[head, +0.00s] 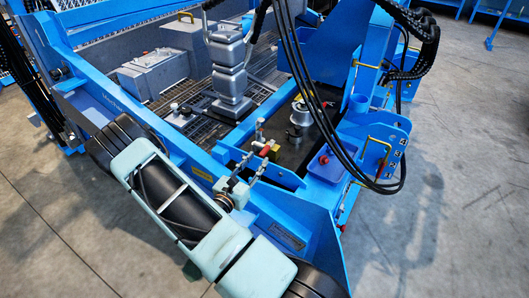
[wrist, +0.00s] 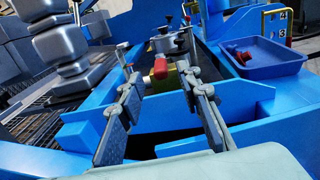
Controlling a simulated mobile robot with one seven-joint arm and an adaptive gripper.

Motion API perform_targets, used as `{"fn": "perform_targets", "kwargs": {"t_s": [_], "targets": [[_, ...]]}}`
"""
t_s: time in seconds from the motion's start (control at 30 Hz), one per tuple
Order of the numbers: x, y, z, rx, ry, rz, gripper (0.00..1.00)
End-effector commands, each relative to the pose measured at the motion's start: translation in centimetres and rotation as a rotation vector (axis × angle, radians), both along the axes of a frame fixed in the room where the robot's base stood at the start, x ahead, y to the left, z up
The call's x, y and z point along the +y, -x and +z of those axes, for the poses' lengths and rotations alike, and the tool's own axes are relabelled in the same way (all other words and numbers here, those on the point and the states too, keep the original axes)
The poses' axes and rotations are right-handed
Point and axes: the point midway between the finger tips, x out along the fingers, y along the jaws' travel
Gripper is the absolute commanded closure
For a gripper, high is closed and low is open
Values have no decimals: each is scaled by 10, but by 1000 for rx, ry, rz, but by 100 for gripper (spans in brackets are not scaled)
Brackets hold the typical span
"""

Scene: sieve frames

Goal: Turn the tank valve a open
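A small valve with a red end and a yellow-green body (wrist: 160,70) shows between my fingertips in the wrist view. A silver rod-like piece lies beside its red end. In the head view its red part (head: 265,150) shows just beyond my gripper (head: 258,159). My gripper (wrist: 165,90) is open in the wrist view, one finger on each side of the valve. I see no clear contact, and cannot tell how deep the valve lies between the fingers. No label shows which valve this is.
A blue frame (head: 255,217) surrounds the area. A blue tray (wrist: 262,57) with red items stands to the right. A grey stacked column (head: 229,68) rises at the left. A round metal part (head: 300,114) stands behind the valve. Black hoses (head: 312,95) hang close to the right.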

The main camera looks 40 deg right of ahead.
Motion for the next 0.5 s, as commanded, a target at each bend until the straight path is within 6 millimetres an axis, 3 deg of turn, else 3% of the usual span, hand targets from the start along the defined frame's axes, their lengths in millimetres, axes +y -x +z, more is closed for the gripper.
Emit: {"fn": "perform_targets", "kwargs": {"t_s": [0.23, 0.5], "targets": [[-41, -19, -1, -2, 0, -3, 68], [-56, -27, 0, 0, -1, -1, 68]]}}
